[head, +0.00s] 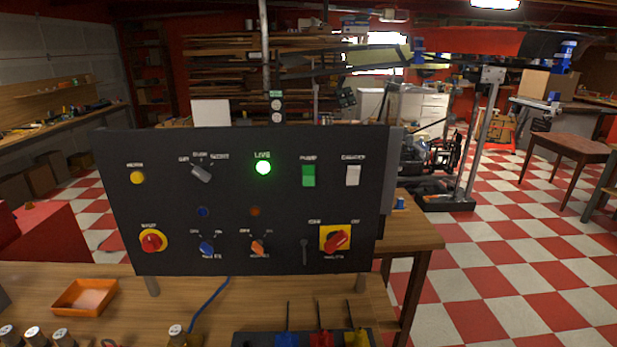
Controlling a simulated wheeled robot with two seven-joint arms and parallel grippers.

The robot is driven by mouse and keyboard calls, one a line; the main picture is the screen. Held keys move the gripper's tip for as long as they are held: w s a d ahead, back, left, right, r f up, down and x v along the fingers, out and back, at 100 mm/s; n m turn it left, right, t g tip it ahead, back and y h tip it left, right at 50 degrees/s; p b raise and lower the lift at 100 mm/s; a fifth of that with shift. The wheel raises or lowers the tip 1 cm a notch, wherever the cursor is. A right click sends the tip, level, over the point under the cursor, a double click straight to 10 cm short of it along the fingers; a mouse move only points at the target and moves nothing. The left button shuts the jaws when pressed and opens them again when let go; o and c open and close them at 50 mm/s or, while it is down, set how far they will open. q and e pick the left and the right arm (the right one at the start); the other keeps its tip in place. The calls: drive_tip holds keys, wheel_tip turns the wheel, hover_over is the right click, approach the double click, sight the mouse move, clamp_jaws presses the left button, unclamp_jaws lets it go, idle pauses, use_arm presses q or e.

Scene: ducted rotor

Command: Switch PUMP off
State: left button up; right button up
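The black control panel (230,250) stands upright on the wooden bench. The PUMP switch (308,175) is a green rocker in the upper right part of the panel, with its label above it. Its upper part looks darker and its lower part brighter; I cannot tell its position for certain. The LIVE lamp (263,167) to its left glows bright green. A white rocker switch (353,175) sits to its right. Neither of my grippers is in the head view.
The panel also carries a red stop button (152,242), a grey selector (201,172), blue (206,248) and orange (258,247) knobs, and a red-on-yellow rotary switch (337,239). An orange tray (85,298) and several small parts lie on the bench (230,300). Space before the panel face looks clear.

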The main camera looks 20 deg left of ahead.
use_arm(q)
clamp_jaws()
idle(1.4)
